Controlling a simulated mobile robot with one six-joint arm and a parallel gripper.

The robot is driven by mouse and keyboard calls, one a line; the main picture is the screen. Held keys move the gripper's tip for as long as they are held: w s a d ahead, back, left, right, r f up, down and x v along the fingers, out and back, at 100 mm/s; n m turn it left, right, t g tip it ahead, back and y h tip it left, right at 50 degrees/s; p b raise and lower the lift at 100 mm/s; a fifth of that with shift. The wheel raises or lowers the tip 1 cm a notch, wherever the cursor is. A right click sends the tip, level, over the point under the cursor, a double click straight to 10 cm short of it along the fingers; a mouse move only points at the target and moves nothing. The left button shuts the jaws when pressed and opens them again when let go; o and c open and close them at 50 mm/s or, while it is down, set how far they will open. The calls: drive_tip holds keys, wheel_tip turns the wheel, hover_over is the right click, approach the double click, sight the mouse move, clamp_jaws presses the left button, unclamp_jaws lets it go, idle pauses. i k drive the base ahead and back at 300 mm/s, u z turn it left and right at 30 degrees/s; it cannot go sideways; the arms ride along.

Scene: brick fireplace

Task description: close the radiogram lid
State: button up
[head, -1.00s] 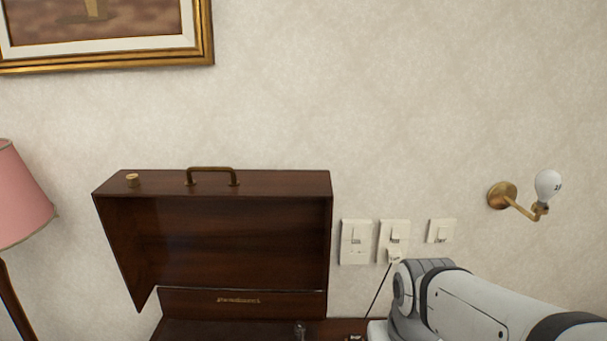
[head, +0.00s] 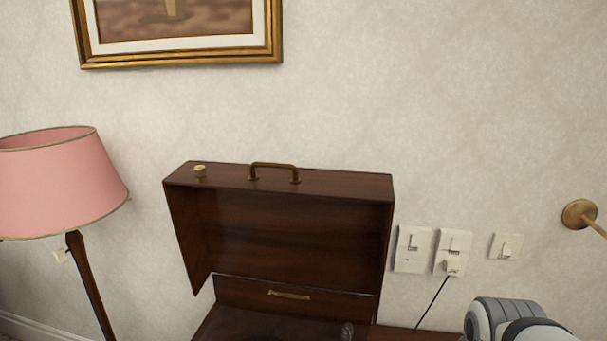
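The radiogram lid (head: 290,225) is a dark brown wooden box-shaped cover, standing raised and open near the wall. Part of my arm shows at the lower right, to the right of the radiogram. My gripper is out of view.
A pink-shaded lamp (head: 62,185) stands to the left of the radiogram. Wall switches (head: 412,250) and a plugged socket (head: 453,253) with a black cord are to the right. A brass wall fitting (head: 578,214) is at the far right. A gold-framed picture (head: 180,58) hangs above.

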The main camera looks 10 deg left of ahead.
sight(288, 224)
drive_tip(key=k, duration=0.55)
drive_tip(key=z, duration=1.75)
drive_tip(key=k, duration=0.75)
drive_tip(key=u, duration=1.65)
drive_tip(key=i, duration=1)
drive_tip(key=u, duration=0.05)
